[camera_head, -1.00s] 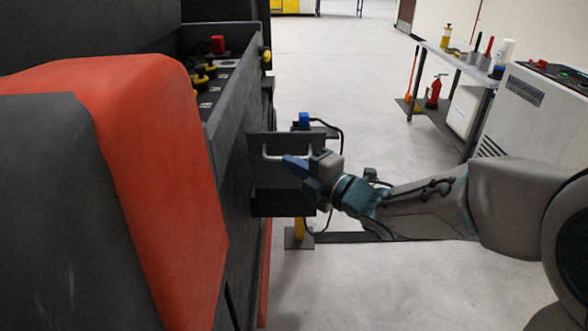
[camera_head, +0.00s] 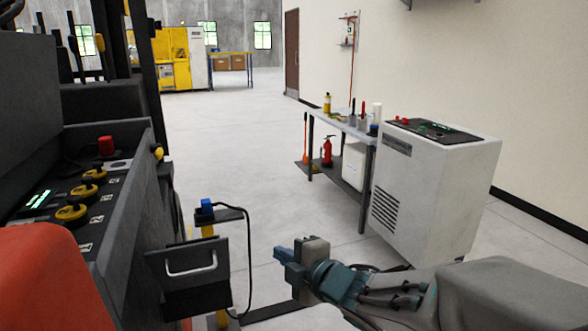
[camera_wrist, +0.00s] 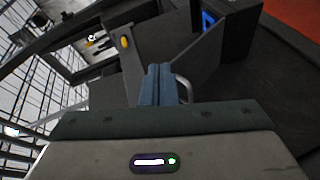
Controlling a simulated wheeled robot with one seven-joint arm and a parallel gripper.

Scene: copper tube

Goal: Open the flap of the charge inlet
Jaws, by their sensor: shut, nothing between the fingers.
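The flap (camera_head: 160,278) is a dark plate with a pale grey bar handle (camera_head: 192,268). It stands out from the side of the truck (camera_head: 130,225) at lower left in the head view; I cannot tell how far it is swung. In the wrist view the handle (camera_wrist: 184,88) is just right of my fingertips, partly hidden by them. My gripper (camera_head: 282,252) is shut and empty, to the right of the handle and apart from it in the head view. A blue part (camera_wrist: 208,19) shows beside dark panels at the top of the wrist view; I cannot tell whether it is the inlet.
A stand with a blue-topped connector (camera_head: 207,207) and black cable is just behind the flap. A white cabinet (camera_head: 440,190) and a shelf table (camera_head: 342,124) with bottles and tools stand at right.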

